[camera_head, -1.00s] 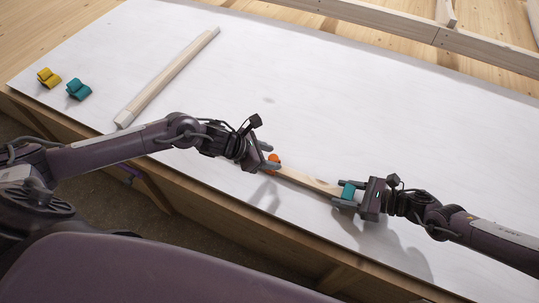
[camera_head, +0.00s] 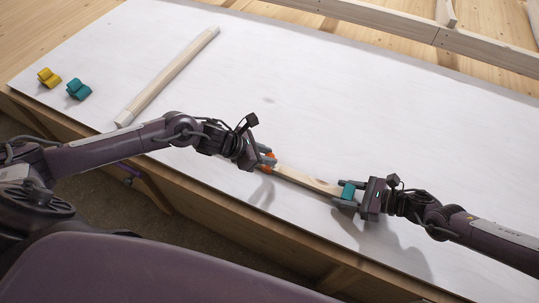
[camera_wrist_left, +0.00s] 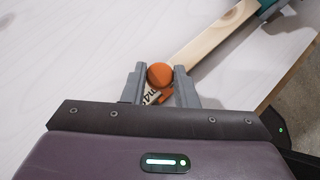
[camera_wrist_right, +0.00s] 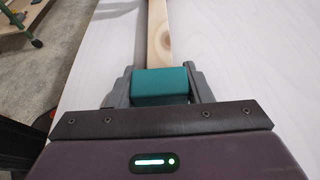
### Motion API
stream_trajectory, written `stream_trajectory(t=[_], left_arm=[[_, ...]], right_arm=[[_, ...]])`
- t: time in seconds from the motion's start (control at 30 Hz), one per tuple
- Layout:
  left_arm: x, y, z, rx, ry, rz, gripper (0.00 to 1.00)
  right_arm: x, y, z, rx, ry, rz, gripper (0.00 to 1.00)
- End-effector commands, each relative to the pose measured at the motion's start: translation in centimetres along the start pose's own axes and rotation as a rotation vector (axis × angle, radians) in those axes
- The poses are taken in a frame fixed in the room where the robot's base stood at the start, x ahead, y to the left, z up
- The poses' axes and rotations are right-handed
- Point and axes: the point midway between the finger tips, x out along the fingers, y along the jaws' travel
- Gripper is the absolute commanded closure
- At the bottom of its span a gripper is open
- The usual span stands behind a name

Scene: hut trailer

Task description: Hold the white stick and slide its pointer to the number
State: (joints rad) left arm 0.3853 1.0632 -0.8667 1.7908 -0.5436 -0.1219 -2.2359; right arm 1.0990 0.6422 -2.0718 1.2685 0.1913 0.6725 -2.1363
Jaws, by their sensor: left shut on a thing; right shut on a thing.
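A pale wooden stick (camera_head: 308,180) lies along the front of the white table, between my two grippers. A teal clip-like piece (camera_head: 348,191) sits on its right end and also shows in the right wrist view (camera_wrist_right: 161,86). An orange piece (camera_wrist_left: 160,75) is at its left end. My left gripper (camera_head: 267,163) is closed on the orange piece; part of a printed marking shows between the fingers in the left wrist view, but I cannot read it. My right gripper (camera_head: 346,195) is closed on the teal piece.
Another pale stick (camera_head: 168,76) with lighter ends lies at the back left. A yellow clip (camera_head: 48,77) and a teal clip (camera_head: 78,89) lie near the left edge. The white tabletop (camera_head: 330,90) behind the grippers is clear. Its wooden front edge is close to my arms.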

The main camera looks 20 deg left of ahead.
Motion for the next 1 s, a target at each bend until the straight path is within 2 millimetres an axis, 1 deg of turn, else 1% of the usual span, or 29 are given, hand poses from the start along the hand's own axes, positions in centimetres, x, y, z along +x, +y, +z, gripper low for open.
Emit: stream_trajectory(t=[0.03, 0.2, 0.3, 0.4, 0.53, 0.8, 0.83, 0.97, 1.0], left_arm=[[-0.7, 1.1, -0.8, 0.0, 0.006, 0.008, 1.0], [-3.1, 4.5, -3.2, -0.002, 0.007, 0.009, 1.0], [-4.3, 6.2, -4.3, -0.001, 0.006, 0.008, 1.0], [-5.1, 7.2, -5.1, -0.001, 0.005, 0.007, 1.0], [-5.5, 7.8, -5.5, -0.001, 0.003, 0.006, 1.0], [-5.5, 7.8, -5.5, 0.0, 0.003, 0.005, 1.0], [-5.5, 7.8, -5.5, 0.0, 0.003, 0.005, 0.7], [-5.5, 7.7, -5.4, 0.0, 0.002, 0.005, 0.53], [-5.5, 7.7, -5.4, 0.0, 0.002, 0.004, 0.52]], right_arm=[[0.0, 0.0, 0.0, 0.0, -0.001, 0.0, 0.84], [-0.1, 0.0, 0.0, 0.001, -0.001, 0.0, 0.84], [-0.1, 0.0, 0.0, 0.0, 0.0, 0.0, 0.84], [-0.1, 0.0, 0.0, 0.0, 0.0, 0.0, 0.84], [-0.1, 0.0, 0.0, 0.0, 0.0, 0.0, 0.84], [-0.1, 0.0, 0.0, 0.0, 0.0, 0.0, 0.84], [-0.1, 0.0, 0.0, 0.0, 0.0, 0.0, 0.84], [-0.1, 0.0, 0.0, 0.0, 0.0, 0.0, 0.84], [-0.1, 0.0, 0.0, 0.0, 0.0, 0.0, 0.84]])
